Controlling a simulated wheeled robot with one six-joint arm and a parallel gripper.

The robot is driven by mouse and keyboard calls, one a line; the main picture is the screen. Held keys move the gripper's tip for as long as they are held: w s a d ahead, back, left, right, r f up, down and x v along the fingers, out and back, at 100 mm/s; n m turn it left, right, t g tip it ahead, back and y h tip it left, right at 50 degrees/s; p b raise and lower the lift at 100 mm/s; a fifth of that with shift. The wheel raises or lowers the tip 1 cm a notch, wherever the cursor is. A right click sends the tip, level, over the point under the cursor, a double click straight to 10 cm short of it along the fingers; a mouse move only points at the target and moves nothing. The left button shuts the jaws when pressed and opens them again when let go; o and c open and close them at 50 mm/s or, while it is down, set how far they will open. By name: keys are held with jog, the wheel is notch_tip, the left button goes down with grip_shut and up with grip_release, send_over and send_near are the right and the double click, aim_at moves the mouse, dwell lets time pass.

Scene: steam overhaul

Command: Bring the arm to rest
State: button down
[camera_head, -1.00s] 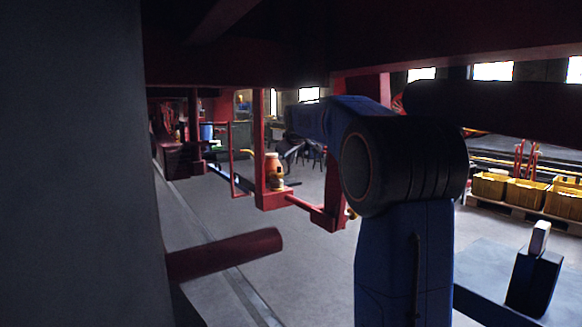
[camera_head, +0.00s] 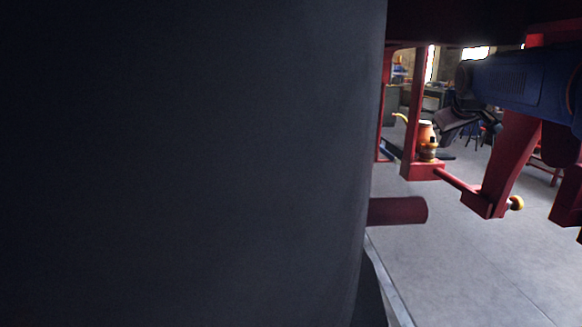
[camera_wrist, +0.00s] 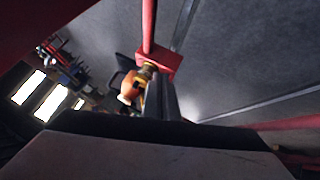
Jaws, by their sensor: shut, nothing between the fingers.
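My gripper (camera_head: 460,122) shows at the end of my blue arm at the right of the head view, under the dark overhead structure. It looks small and dark there. In the wrist view its dark shut fingers (camera_wrist: 161,101) point up the picture with nothing held. An orange pot-like part with brass fittings (camera_head: 427,135) sits on a red bracket, appearing just left of the gripper in the head view. The orange part also shows in the wrist view (camera_wrist: 130,86), beside the fingers; I cannot tell how far beyond them it is.
A large dark curved surface (camera_head: 190,160) fills the left of the head view, very near. A red bar (camera_head: 398,211) juts out from behind it. Red posts and beams (camera_head: 508,165) hang close around my arm. Grey floor (camera_head: 470,265) is open at lower right.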

jog(key=s+a+f+g+y, duration=0.1)
jog(key=s+a+f, duration=0.4)
jog(key=s+f, duration=0.4)
jog(key=s+a+f+m+g+y, duration=0.1)
jog(key=s+a+f, duration=0.5)
jog(key=s, duration=1.1)
jog(key=s+a+f+m+g, duration=0.1)
jog(key=s+a+f, duration=0.5)
jog(key=s+f, duration=0.6)
jog(key=shift+s+a+f+g+y, duration=0.2)
jog(key=shift+s+g+y, duration=0.2)
jog(key=shift+s, duration=0.65)
